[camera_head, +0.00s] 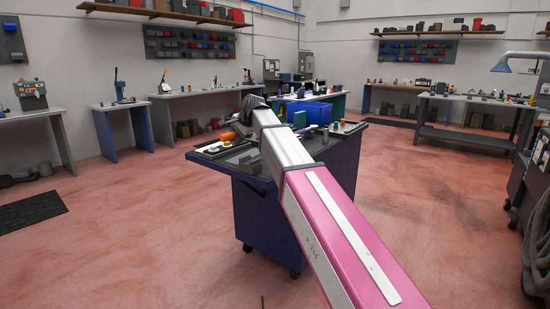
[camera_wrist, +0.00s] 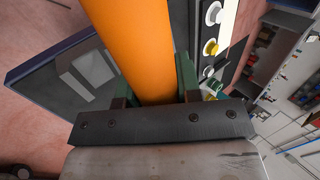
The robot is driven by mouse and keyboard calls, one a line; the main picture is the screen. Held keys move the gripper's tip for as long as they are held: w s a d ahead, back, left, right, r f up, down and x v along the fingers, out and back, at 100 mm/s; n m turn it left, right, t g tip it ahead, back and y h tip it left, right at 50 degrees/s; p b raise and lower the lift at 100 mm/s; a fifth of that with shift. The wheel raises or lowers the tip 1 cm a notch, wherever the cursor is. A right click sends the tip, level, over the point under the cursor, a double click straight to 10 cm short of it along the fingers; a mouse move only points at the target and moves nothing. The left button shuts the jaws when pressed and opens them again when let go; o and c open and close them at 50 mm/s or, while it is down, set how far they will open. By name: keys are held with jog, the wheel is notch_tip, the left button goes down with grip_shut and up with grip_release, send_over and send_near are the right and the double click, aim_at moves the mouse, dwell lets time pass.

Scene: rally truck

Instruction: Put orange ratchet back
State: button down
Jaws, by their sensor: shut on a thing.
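In the wrist view my gripper (camera_wrist: 160,98) is shut on a thick orange cylinder, the orange ratchet (camera_wrist: 136,45), which runs up out of the top of the picture. Its far end is out of view. In the head view my arm reaches over the dark blue tool cart (camera_head: 256,212), and my gripper is mostly hidden behind the arm. A small orange part (camera_head: 228,136) shows at the cart's left side; I cannot tell whether it is the held ratchet. The cart top also shows below the ratchet in the wrist view, with a grey recessed shape (camera_wrist: 88,70).
A strip with several round white and yellow pieces (camera_wrist: 211,47) lies right of the ratchet. Workbenches line the walls. The red floor (camera_head: 130,235) left of the cart is clear.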

jog(key=w+d+f, duration=0.2)
jog(key=d, duration=0.1)
jog(key=w+d+f, duration=0.2)
jog(key=d, duration=0.1)
jog(key=w+d+f, duration=0.2)
jog(key=d, duration=0.1)
jog(key=shift+d+f, duration=0.15)
jog(key=shift+f, duration=2.15)
jog(key=c, duration=0.8)
grip_release()
jog(key=shift+f, duration=0.1)
jog(key=v, duration=1.1)
